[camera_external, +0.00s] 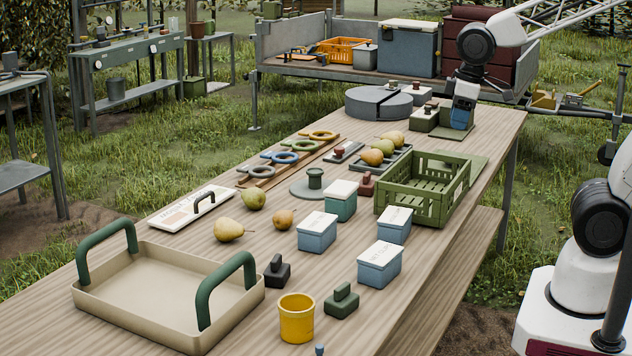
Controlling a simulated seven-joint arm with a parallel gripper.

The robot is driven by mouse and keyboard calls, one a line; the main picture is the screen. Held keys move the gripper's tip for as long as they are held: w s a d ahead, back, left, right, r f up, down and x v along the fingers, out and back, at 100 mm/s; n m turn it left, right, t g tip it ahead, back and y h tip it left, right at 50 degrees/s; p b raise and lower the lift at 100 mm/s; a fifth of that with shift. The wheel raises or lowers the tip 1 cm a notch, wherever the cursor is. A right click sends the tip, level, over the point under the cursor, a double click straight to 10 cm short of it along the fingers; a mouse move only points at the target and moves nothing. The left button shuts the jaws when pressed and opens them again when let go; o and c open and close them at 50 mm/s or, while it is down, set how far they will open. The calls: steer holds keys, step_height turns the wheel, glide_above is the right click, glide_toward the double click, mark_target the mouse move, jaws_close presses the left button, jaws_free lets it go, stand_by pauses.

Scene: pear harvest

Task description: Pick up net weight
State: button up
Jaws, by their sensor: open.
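No thing in view carries a label I can read as net weight. Several small knobbed blocks could be weights: a black block (277,272) near the tray, a dark green block (341,301) at the front, a dark red block (367,185) by the crate, and a dark green round piece (315,178) on a grey disc. My gripper (462,100) points down at the far right end of the table, at a blue and green item (461,117). It is open, but its fingers are small and hard to make out. I cannot tell whether they touch that item.
A beige tray (120,311) with green handles stands front left, beside a yellow cup (296,318). A green slatted crate (412,208) stands at the right edge. Lidded boxes (317,232) and loose pears (230,229) occupy the middle. A grey round block (378,103) lies far back.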

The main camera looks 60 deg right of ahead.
steer(key=w+a+f+n, duration=0.3)
steer(key=w+a, duration=0.3)
steer(key=a, duration=0.2)
steer(key=n+g, duration=0.2)
steer(key=n, duration=0.8)
glide_above(342, 285)
step_height(342, 285, down, 18)
steer(key=shift+r, duration=0.1)
steer(key=shift+a, duration=0.15)
steer(key=shift+f, duration=0.2)
steer(key=shift+f, duration=1.2)
steer(key=shift+f, duration=0.1)
steer(key=shift+f, duration=2.5)
